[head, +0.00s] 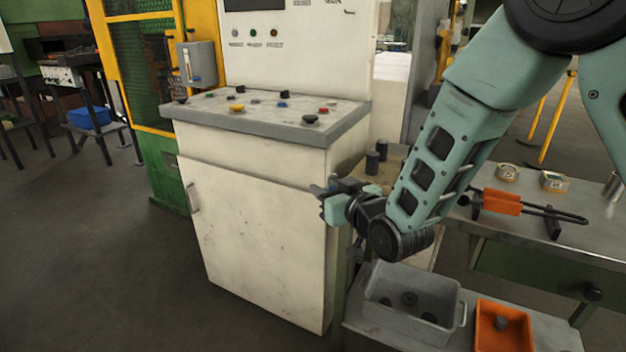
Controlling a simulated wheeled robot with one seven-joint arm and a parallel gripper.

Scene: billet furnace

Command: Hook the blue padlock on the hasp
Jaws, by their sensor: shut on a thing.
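My gripper (324,202) is in front of the right side of the white control desk, below its top. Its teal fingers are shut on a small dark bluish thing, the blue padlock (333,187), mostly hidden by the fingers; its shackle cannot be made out. A grey box (205,62) with a lever-like part on its front is fixed to the yellow post at the back left, well away from my gripper. I cannot make out the hasp clearly at this size.
The white control desk (255,230) with buttons stands between my gripper and the grey box. A grey bin (390,318) and orange tray (485,342) are below.

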